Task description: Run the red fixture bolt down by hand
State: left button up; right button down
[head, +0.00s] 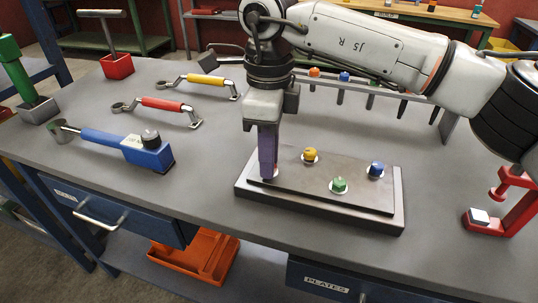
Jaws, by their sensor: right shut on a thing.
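The fixture plate (310,196) is a dark slab on the grey bench in the middle of the head view. A yellow bolt (310,155), a green bolt (339,185) and a blue bolt (376,170) stand in it on pale washers. My right gripper (269,172) points straight down at the plate's left corner, shut on what appears to be the red fixture bolt. My left gripper is not in view.
On the left lie a blue torque-type tool (130,147), a red-handled wrench (165,104) and a yellow-handled wrench (206,80). A tool rack (450,125) stands behind the plate, partly behind my right arm. A red clamp (508,205) stands at right.

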jog(key=m, duration=0.4)
jog(key=shift+m, duration=0.3)
jog(key=shift+w+m+b, duration=0.1)
jog(key=shift+m+b, duration=0.3)
jog(key=shift+m, duration=1.5)
jog(key=shift+r, duration=0.1)
jog(key=c, duration=1.6)
grip_release()
notch_tip(320, 180, up, 10)
jog(key=shift+r+p, duration=0.1)
jog(key=shift+p, duration=0.35)
